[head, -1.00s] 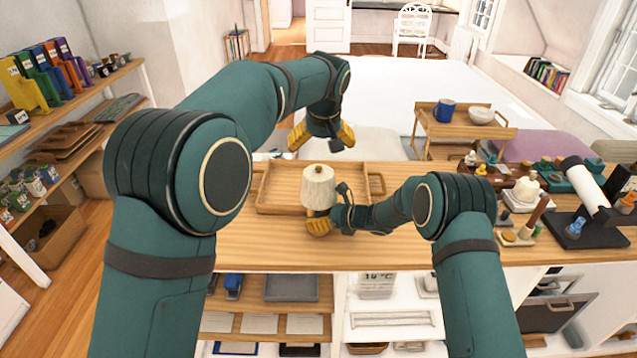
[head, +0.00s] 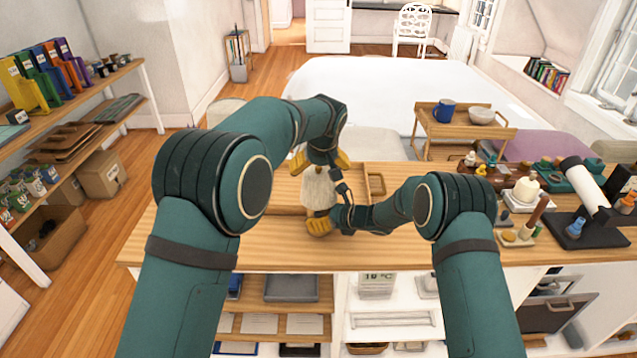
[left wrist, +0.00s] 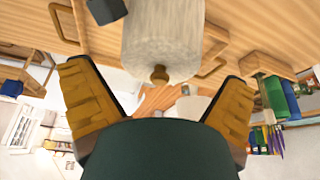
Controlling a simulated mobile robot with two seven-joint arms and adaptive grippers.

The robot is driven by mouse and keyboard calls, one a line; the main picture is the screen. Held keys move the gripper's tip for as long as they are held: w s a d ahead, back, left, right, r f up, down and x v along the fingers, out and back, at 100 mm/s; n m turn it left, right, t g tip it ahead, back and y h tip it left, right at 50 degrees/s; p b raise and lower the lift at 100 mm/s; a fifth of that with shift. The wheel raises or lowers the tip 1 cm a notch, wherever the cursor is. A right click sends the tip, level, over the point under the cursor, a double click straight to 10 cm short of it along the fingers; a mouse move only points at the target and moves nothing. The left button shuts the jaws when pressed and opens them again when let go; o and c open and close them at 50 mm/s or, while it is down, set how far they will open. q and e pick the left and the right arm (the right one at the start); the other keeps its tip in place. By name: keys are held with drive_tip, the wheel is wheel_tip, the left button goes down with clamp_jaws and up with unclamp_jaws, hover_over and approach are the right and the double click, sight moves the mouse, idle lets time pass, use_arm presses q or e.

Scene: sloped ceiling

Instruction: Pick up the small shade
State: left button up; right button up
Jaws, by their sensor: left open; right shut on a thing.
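The small shade (head: 318,188) is a pale cream, ribbed drum over the worktable, with its top partly hidden by my left gripper in the head view. In the left wrist view the shade (left wrist: 160,35) lies ahead, with a brass-coloured knob (left wrist: 160,74) at its top. My left gripper (head: 320,162) is open just above the shade, its yellow fingers apart to either side and not visibly closed on it. My right gripper (head: 318,224) is shut directly below the shade, on the lamp's lower part, which is mostly hidden by the fingers.
A wooden tray (head: 376,172) with handles lies behind the shade. Candle, lamp parts and a black stand (head: 585,232) crowd the table's right side. A small wooden trolley (head: 430,127) with a blue mug (head: 444,111) and a bowl stands beyond. The table's left part is clear.

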use_arm(q)
drive_tip(key=x, duration=0.2)
drive_tip(key=shift+w+f, duration=0.15)
drive_tip(key=shift+f, duration=0.2)
drive_tip(key=c, duration=0.8)
drive_tip(key=shift+r, duration=0.1)
wheel_tip(320, 180, up, 9)
drive_tip(key=shift+f, duration=0.15)
drive_tip(key=shift+c, duration=1.4)
drive_tip(key=shift+r, duration=0.65)
drive_tip(key=shift+r, duration=0.1)
drive_tip(key=shift+r, duration=2.9)
